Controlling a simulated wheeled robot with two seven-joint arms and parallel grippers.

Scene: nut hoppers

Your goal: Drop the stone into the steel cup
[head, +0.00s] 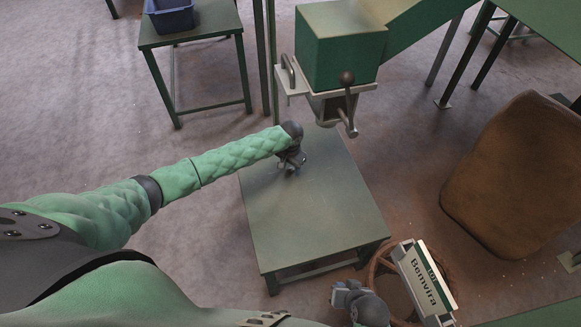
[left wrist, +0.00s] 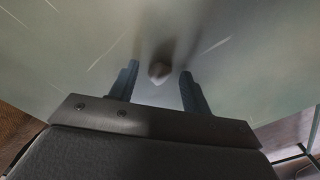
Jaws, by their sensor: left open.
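My left gripper (head: 291,167) is over the low green table (head: 318,216), near its far left part. In the left wrist view its two dark fingers (left wrist: 159,88) are apart. A small brownish stone (left wrist: 159,72) shows between and slightly beyond the fingertips, against the grey-green table top. I cannot tell whether a finger touches it. In the head view the stone cannot be made out under the gripper. My right gripper (head: 343,296) is low in the head view, beside the basket; its jaws are unclear. I cannot make out a steel cup in either view.
A green hopper (head: 340,50) with a levered spout stands beyond the table. A wicker basket (head: 373,272) holds a white and green Bemvira box (head: 424,278). A brown sack (head: 520,170) is at the right. A blue bin (head: 172,17) sits on a side table (head: 212,20).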

